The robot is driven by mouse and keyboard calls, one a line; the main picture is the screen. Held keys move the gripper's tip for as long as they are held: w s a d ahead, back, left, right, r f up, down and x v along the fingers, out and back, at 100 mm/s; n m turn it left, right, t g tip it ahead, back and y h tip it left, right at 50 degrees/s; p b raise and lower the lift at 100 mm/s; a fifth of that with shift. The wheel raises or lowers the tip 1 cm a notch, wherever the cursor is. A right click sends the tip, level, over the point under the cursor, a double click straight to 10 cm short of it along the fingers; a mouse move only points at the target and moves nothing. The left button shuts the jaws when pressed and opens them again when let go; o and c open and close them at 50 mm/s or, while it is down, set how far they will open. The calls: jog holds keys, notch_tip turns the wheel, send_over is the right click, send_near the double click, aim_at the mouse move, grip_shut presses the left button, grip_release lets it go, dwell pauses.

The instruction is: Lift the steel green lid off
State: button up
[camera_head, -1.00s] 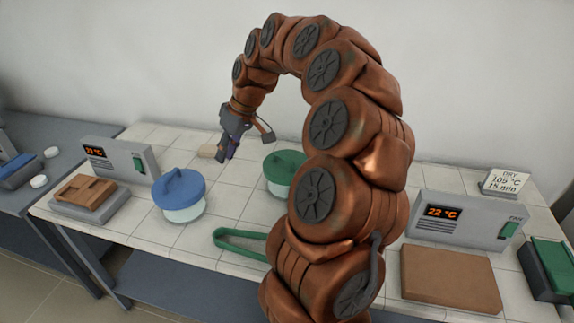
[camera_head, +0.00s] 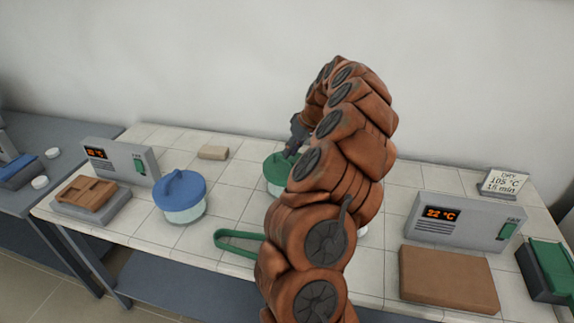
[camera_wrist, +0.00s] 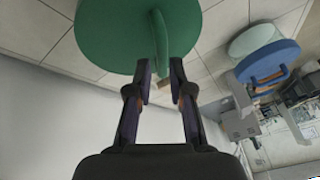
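The green lid (camera_head: 276,166) sits on a pale round vessel (camera_head: 274,188) in the middle of the table, partly hidden by my arm. In the wrist view the lid (camera_wrist: 110,35) is a green disc with a raised upright handle (camera_wrist: 160,38). My gripper (camera_wrist: 160,66) is open, its two fingers apart on either side of the handle's near end, with gaps showing. In the head view my gripper (camera_head: 293,150) is just above and right of the lid, mostly hidden by my arm.
A blue-lidded dish (camera_head: 180,192) stands to the left, and green tongs (camera_head: 238,243) lie in front. A tan block (camera_head: 213,152) lies behind. A left controller (camera_head: 120,158), a right controller (camera_head: 458,220) and a brown board (camera_head: 449,278) flank the table.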

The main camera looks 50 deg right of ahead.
aim_at(284, 159)
jog(key=p+x, duration=0.2)
jog(key=x, duration=0.3)
jog(key=shift+w, duration=0.15)
jog(key=shift+r, duration=0.1)
grip_shut()
